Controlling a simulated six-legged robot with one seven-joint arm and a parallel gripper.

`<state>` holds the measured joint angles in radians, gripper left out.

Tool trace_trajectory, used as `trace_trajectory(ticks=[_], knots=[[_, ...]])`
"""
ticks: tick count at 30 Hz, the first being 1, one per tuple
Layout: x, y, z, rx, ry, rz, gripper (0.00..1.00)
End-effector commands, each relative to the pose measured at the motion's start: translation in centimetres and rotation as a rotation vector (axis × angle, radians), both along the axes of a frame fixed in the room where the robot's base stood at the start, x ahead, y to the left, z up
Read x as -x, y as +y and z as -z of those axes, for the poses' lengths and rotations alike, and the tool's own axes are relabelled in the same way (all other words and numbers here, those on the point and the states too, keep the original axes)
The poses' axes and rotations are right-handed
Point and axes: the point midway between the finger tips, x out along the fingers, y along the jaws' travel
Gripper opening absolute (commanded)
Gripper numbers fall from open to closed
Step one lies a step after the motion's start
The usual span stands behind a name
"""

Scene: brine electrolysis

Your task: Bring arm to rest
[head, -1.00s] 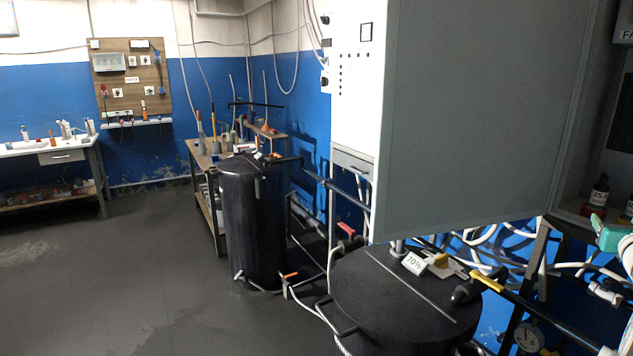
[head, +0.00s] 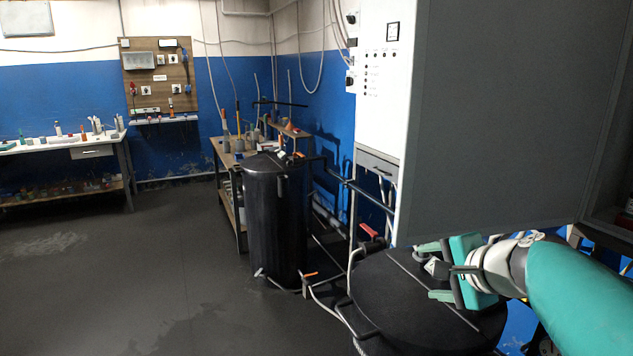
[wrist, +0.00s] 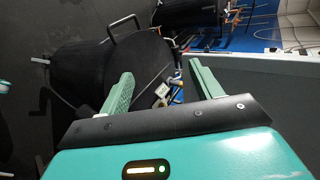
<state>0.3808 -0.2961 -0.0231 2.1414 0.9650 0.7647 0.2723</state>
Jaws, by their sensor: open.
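My gripper (head: 432,271) is at the right of the head view, in front of the near black tank (head: 375,285) and over part of its lid. Its two green fingers are apart with nothing held between them. In the wrist view my gripper (wrist: 160,85) shows both fingers spread, with the tank lid (wrist: 90,65) beyond them.
A large grey cabinet door (head: 500,120) hangs right beside my arm, with a white control panel (head: 378,80) to its left. A second black tank (head: 275,220) stands further back. Benches line the blue wall. The dark floor (head: 130,270) at left is clear.

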Motion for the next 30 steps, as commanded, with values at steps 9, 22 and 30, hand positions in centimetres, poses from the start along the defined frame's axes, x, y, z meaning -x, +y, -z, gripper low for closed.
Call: trace_trajectory(ticks=[9,22,30], knots=[[13.4,7.7,6.8,0.713,0.114,-0.61,0.64],[18.6,6.8,9.6,1.084,0.16,-0.872,0.64],[18.6,6.8,9.6,1.082,0.16,-0.869,0.36]])
